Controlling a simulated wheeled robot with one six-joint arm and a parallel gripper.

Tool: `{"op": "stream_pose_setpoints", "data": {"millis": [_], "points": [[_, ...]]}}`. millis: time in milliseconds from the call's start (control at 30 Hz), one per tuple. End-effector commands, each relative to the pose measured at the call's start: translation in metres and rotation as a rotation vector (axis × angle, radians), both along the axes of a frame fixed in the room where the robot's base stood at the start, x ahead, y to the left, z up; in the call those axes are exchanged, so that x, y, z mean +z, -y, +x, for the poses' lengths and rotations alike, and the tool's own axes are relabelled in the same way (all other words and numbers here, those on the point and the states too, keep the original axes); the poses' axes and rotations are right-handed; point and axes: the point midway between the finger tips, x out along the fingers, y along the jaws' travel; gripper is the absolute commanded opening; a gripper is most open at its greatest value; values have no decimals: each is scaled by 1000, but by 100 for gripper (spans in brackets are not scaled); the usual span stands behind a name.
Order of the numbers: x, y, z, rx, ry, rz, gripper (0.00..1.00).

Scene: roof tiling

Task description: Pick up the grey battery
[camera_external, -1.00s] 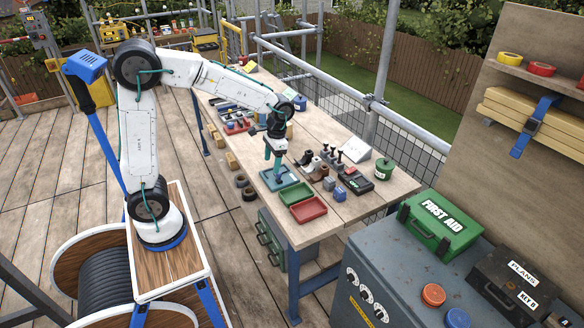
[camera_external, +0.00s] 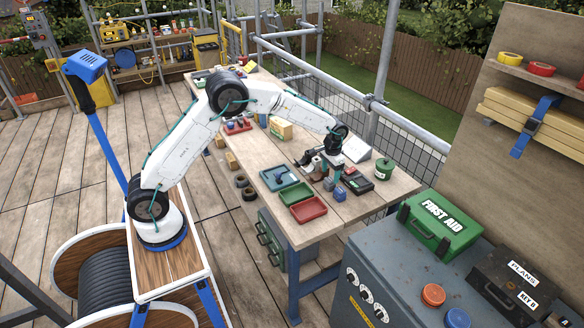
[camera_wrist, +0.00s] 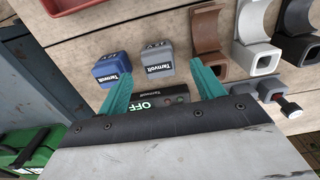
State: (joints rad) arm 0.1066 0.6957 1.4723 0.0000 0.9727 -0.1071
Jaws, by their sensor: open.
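The grey battery (camera_wrist: 155,63), marked Tarmvolt, lies on the wooden bench. In the wrist view it is just beyond the tips of my gripper (camera_wrist: 165,76), roughly between the two teal fingers. The fingers are apart with nothing held between them. A blue battery (camera_wrist: 112,69) of the same shape sits close beside it on the left. In the external view my gripper (camera_external: 333,170) points down over the bench, near the grey battery (camera_external: 328,184) and the blue battery (camera_external: 340,194).
A black Tarmvolt box reading OFF (camera_wrist: 155,97) lies under the gripper. A red tray (camera_external: 308,209) and a teal tray (camera_external: 287,189) with a dark blue item are nearby. A green canister (camera_external: 384,168) stands behind.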

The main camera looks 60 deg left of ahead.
Motion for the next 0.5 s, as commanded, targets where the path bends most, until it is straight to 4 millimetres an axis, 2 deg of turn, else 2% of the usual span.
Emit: {"op": "stream_pose_setpoints", "data": {"millis": [300, 500], "points": [[-43, 2, 1, -1, -1, 0, 67], [-45, 2, 1, -1, 0, 0, 67]]}}
